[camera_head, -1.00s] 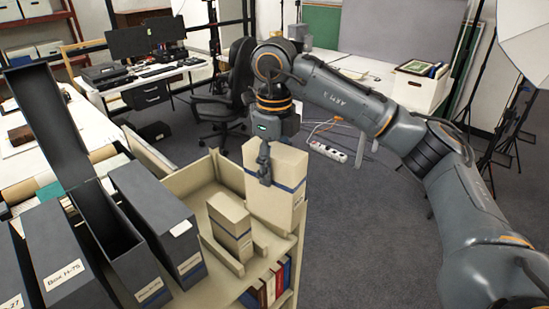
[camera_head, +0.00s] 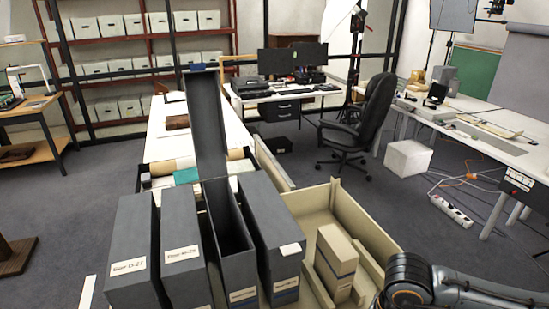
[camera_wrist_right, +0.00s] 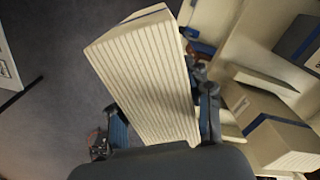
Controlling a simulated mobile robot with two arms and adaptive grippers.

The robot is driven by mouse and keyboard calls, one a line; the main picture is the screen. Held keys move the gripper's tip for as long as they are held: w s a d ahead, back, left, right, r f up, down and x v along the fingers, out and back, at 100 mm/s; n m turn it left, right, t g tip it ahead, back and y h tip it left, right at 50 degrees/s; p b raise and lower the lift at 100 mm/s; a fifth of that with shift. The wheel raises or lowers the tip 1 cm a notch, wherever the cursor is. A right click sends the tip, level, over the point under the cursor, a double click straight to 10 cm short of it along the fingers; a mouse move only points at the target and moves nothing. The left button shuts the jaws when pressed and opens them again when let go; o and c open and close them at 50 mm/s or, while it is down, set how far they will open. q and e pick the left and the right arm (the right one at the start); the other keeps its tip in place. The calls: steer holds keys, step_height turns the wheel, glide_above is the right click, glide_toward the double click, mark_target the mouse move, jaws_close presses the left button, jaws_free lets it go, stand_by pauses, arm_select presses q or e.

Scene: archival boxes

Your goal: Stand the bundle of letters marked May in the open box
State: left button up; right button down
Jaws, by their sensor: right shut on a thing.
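The open box (camera_head: 232,250) is a tall dark grey case in a row of similar boxes. Its long lid (camera_head: 205,125) stands raised behind its opening, and its inside looks dark and empty. My right gripper (camera_wrist_right: 162,122) is shut on a cream bundle of letters (camera_wrist_right: 143,75) with ridged paper edges and a blue band. Its marking is not visible, so I cannot read whether it says May. In the head view only part of my right arm shows at the lower right; the gripper and held bundle are out of frame. My left gripper is not in view.
Closed grey boxes (camera_head: 272,240) flank the open one on both sides. Another cream bundle with a blue band (camera_head: 335,264) stands in the beige cart tray (camera_head: 312,207) to the right.

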steer(key=s+f+n, duration=0.1)
steer(key=f+n, duration=0.1)
steer(key=s+a+f+n, duration=0.1)
steer(key=f+n, duration=0.1)
steer(key=s+f+n, duration=0.2)
steer(key=n, duration=0.1)
steer(key=shift+s+a+f, duration=0.1)
steer(key=shift+a+f, duration=0.15)
steer(key=shift+f, duration=0.15)
steer(key=shift+a, duration=0.15)
steer(key=shift+f, duration=0.1)
